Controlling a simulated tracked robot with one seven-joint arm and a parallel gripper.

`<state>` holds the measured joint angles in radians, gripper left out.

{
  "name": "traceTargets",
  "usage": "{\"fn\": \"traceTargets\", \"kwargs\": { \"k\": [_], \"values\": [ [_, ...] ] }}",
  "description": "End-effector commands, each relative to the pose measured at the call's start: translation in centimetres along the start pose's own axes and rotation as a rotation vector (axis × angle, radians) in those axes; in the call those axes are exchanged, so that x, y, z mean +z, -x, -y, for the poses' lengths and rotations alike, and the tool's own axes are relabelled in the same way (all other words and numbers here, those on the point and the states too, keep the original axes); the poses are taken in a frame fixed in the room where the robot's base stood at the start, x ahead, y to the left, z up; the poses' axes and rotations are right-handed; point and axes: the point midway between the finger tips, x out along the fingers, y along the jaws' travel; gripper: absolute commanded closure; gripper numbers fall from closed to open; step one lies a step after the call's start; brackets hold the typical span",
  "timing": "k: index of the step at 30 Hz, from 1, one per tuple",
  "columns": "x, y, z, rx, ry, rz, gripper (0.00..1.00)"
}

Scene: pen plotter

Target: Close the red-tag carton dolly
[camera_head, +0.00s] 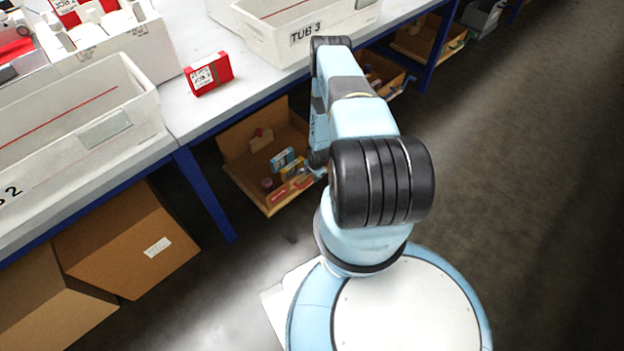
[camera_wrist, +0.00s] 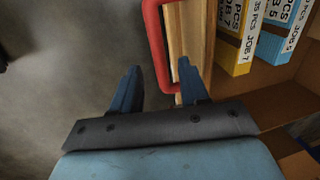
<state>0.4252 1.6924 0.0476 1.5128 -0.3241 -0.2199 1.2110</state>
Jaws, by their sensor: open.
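The open carton dolly (camera_head: 233,142) stands pulled out under the table, with small goods inside. In the wrist view its wooden front edge (camera_wrist: 190,30) carries a red handle (camera_wrist: 153,35). No tag is clearly readable. My gripper (camera_wrist: 158,68) is open. The handle's bar runs down between its two blue fingers, and the right finger is close to the wooden edge. I cannot tell whether a finger touches the bar.
Yellow (camera_wrist: 236,40) and blue boxes (camera_wrist: 284,30) lie inside the dolly. Another open carton (camera_head: 414,42) with goods stands farther along under the table. A closed brown carton (camera_head: 120,240) is at lower left. A blue table leg (camera_head: 203,195) stands beside the dolly. Floor at right is clear.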

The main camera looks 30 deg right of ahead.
Motion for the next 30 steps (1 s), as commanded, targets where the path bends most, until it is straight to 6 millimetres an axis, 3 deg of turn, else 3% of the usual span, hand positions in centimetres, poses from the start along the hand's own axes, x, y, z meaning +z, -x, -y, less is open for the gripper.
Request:
{"fn": "traceTargets", "kwargs": {
  "k": [9, 21, 30],
  "values": [
    [0.0, -3.3, 0.0, 0.0, 0.0, 0.0, 0.56],
    [0.0, -3.8, 0.0, 0.0, -0.001, 0.0, 0.56],
    [0.0, -3.8, 0.0, 0.0, -0.001, 0.0, 0.83]
  ]
}}
